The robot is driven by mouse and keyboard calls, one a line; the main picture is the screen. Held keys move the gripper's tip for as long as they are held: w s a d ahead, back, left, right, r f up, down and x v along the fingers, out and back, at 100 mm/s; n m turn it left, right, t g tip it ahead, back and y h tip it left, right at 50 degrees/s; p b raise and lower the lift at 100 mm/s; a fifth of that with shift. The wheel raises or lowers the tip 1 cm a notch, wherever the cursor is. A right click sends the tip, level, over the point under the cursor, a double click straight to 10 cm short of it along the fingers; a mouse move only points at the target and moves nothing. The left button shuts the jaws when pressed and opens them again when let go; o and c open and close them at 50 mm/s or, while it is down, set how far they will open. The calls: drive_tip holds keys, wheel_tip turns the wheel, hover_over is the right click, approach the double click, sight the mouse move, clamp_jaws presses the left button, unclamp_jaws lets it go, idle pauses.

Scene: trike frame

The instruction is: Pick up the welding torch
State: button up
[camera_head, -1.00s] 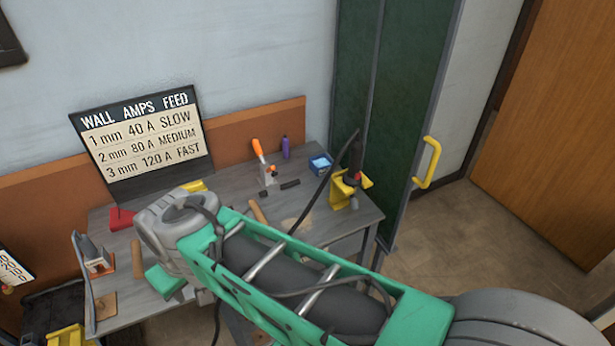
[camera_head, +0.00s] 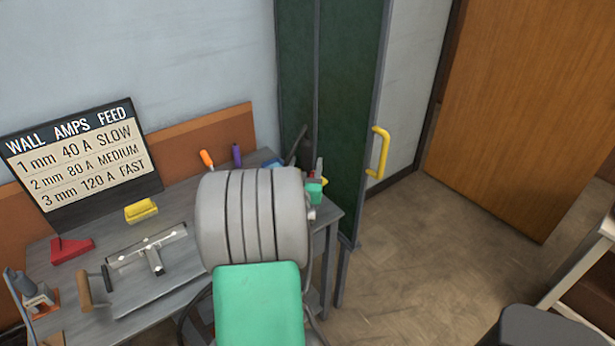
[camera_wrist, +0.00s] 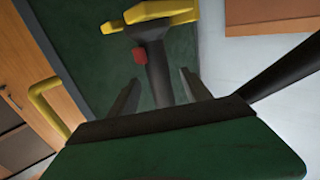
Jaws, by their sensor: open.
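The welding torch (camera_wrist: 157,72) shows in the wrist view as a dark handle with a red trigger, held at its top by a yellow stand (camera_wrist: 160,12). My gripper (camera_wrist: 160,80) is open, with one finger on each side of the handle. I cannot tell whether either finger touches it. In the head view my wrist hides most of the torch and stand; part of my gripper (camera_head: 316,180) shows at the bench's right end.
The bench (camera_head: 200,290) carries a T-shaped metal piece (camera_head: 150,252), a yellow block (camera_head: 141,210) and a red one (camera_head: 70,248). A green cabinet (camera_head: 340,110) with a yellow handle (camera_head: 379,152) stands right of the bench. A black hose (camera_wrist: 282,70) crosses the wrist view's right side.

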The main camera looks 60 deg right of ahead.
drive_tip(key=x, duration=0.2)
drive_tip(key=p+x, duration=0.1)
drive_tip(key=x, duration=0.2)
drive_tip(key=shift+d+r, duration=0.3)
drive_tip(key=shift+r, duration=0.05)
drive_tip(key=shift+c, duration=0.4)
clamp_jaws()
drive_tip(key=shift+w+r, duration=0.1)
drive_tip(key=shift+r, duration=0.05)
